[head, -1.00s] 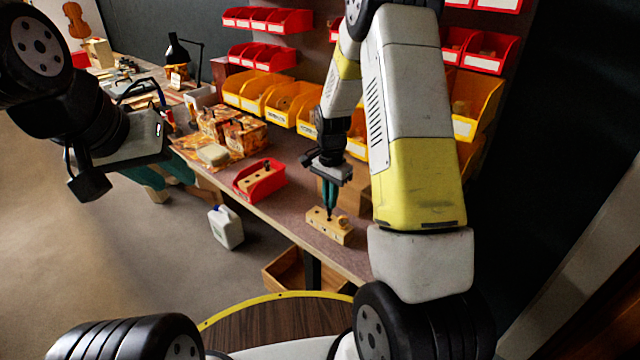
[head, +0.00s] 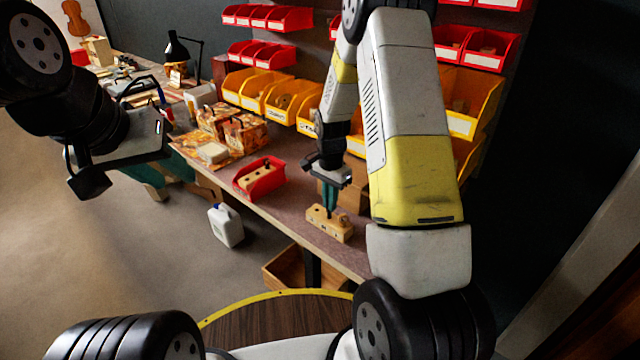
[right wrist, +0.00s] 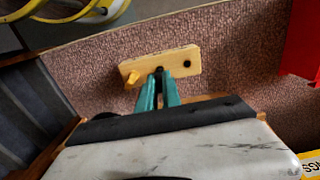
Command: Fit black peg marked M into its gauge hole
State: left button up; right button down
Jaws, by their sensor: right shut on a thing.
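The gauge block (head: 318,222), a pale wooden bar, lies near the front edge of the bench. In the right wrist view the block (right wrist: 148,66) shows a dark open hole near its right end and a wooden peg (right wrist: 132,78) standing at its left end. My right gripper (head: 329,211) points down at the middle of the block. Its teal fingers (right wrist: 160,78) are shut on the black peg, of which only a dark bit shows at the block's middle hole. I cannot tell how deep it sits. My left gripper (head: 118,160) hangs off the bench, its jaws unclear.
A red bin (head: 262,190) holding a wooden block with dark pegs stands left of the gauge block. Cardboard boxes (head: 352,197) stand close behind my right gripper. Yellow bins (head: 285,102) line the back. Bare bench top lies between the red bin and the gauge block.

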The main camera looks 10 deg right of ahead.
jog(key=shift+f, duration=1.25)
jog(key=c, duration=1.5)
grip_release()
jog(key=shift+o, duration=0.2)
jog(key=shift+r, duration=3.9)
jog(key=shift+r, duration=0.1)
jog(key=s+r+n+t, duration=0.2)
jog(key=s+r, duration=0.2)
jog(key=r, duration=0.6)
jog(key=s+a+r+n+t+y, duration=0.1)
jog(key=s+r+n+t, duration=0.1)
jog(key=s+r+n, duration=0.2)
jog(key=s+a+r+n+t+y, duration=0.1)
jog(key=s+r+n, duration=0.4)
jog(key=s+r, duration=0.6)
jog(key=s+t, duration=0.1)
jog(key=s, duration=0.4)
jog(key=shift+s, duration=0.15)
